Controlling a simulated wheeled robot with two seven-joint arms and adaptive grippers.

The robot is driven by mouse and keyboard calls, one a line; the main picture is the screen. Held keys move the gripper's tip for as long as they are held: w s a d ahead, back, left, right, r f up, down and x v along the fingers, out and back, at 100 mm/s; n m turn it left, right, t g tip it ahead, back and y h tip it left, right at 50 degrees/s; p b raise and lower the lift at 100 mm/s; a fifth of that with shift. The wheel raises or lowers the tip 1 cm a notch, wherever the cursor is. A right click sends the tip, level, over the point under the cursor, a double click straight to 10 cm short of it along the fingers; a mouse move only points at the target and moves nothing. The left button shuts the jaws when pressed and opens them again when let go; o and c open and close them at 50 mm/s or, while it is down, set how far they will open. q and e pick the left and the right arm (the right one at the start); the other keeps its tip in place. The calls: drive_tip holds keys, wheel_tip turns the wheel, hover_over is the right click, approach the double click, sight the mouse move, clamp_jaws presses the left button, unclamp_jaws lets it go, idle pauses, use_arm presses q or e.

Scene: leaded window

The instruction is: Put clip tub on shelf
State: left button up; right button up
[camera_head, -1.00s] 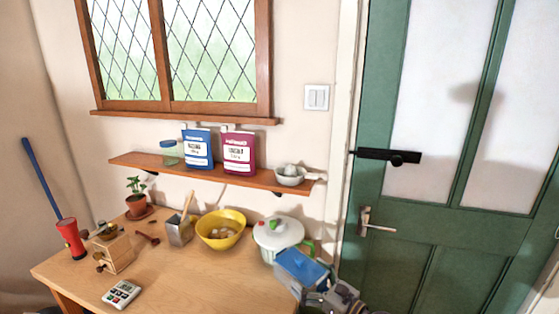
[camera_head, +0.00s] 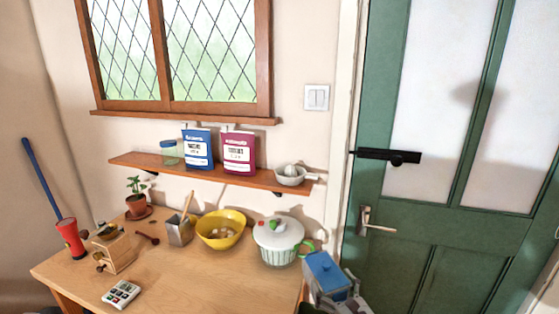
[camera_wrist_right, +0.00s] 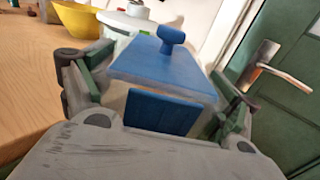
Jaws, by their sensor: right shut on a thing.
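The clip tub (camera_head: 325,268) has a blue lid with a knob, a clear body and a blue side clip. It is beyond the table's right end, low in front of the green door. It also shows in the right wrist view (camera_wrist_right: 165,65), between the fingers. My right gripper (camera_wrist_right: 158,90) is shut on it, with one finger on each side. In the head view the gripper is partly hidden at the bottom edge. The wooden shelf (camera_head: 150,163) is on the wall under the window, up and left of the tub. My left gripper is not in view.
The shelf holds a glass jar (camera_head: 169,151), a blue packet (camera_head: 197,148), a magenta packet (camera_head: 238,152) and a mortar (camera_head: 291,175). On the table (camera_head: 190,282) are a white lidded pot (camera_head: 278,243), a yellow bowl (camera_head: 220,230) and a utensil pot (camera_head: 179,233).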

drive_tip(key=s+d+f+m+t+h, duration=0.1)
drive_tip(key=s+d+f+m+h, duration=0.1)
drive_tip(key=d+h, duration=0.3)
drive_tip(key=shift+s+d+m+h, duration=0.45)
drive_tip(key=shift+d+m, duration=0.35)
drive_tip(key=shift+m, duration=0.1)
drive_tip(key=shift+a, duration=0.1)
